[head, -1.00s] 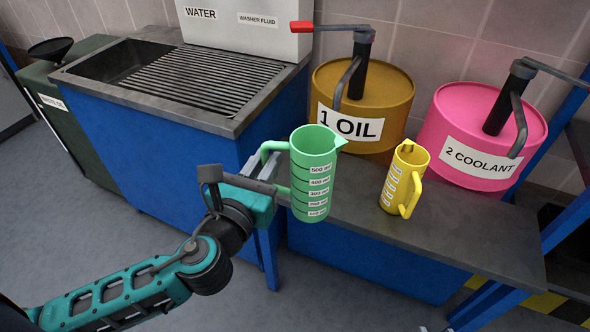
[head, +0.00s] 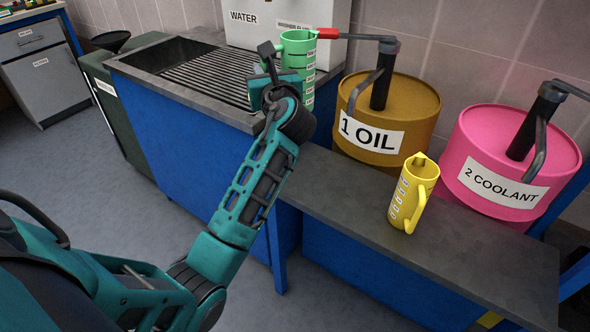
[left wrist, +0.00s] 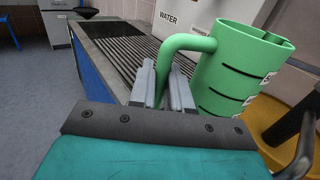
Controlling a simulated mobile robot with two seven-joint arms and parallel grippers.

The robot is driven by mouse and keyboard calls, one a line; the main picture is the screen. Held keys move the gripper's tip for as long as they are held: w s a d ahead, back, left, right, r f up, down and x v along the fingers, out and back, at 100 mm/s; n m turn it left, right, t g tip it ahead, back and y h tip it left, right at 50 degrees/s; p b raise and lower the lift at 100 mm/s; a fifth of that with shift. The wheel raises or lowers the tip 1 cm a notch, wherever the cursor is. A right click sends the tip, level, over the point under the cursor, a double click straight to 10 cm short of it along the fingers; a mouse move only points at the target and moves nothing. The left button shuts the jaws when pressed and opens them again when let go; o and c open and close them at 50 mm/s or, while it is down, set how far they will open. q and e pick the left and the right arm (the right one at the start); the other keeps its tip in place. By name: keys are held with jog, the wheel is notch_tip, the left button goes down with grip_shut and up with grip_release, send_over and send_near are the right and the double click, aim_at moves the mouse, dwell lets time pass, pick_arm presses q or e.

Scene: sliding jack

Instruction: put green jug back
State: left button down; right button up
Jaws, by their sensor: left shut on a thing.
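The green jug (head: 298,50) is upright at the right end of the grated counter, in front of the white water box. My left gripper (head: 277,82) is shut on its handle, and the arm hides part of the jug. In the left wrist view the green jug (left wrist: 235,72) fills the upper right, with its handle between the grey fingers of my left gripper (left wrist: 166,85). I cannot tell whether the jug's base touches anything. My right gripper is not in view.
The grated counter (head: 150,85) stands left of the lower grey bench (head: 345,195). A red-tipped pump handle (head: 328,33) reaches close to the green jug.

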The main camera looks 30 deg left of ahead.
pick_arm(q)
jog(key=shift+w+a+f+g, duration=0.15)
jog(key=shift+w+a+g, duration=0.15)
jog(key=shift+a, duration=0.1)
notch_tip(320, 180, down, 20)
jog(key=b, duration=0.7)
jog(key=shift+a+n+y, duration=0.15)
jog(key=shift+n+y, duration=0.15)
jog(key=shift+y, duration=0.1)
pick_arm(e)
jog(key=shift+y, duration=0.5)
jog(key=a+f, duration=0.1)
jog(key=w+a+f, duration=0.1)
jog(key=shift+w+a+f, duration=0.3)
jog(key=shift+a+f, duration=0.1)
pick_arm(q)
jog(key=shift+w, duration=0.1)
jog(key=shift+f, duration=0.1)
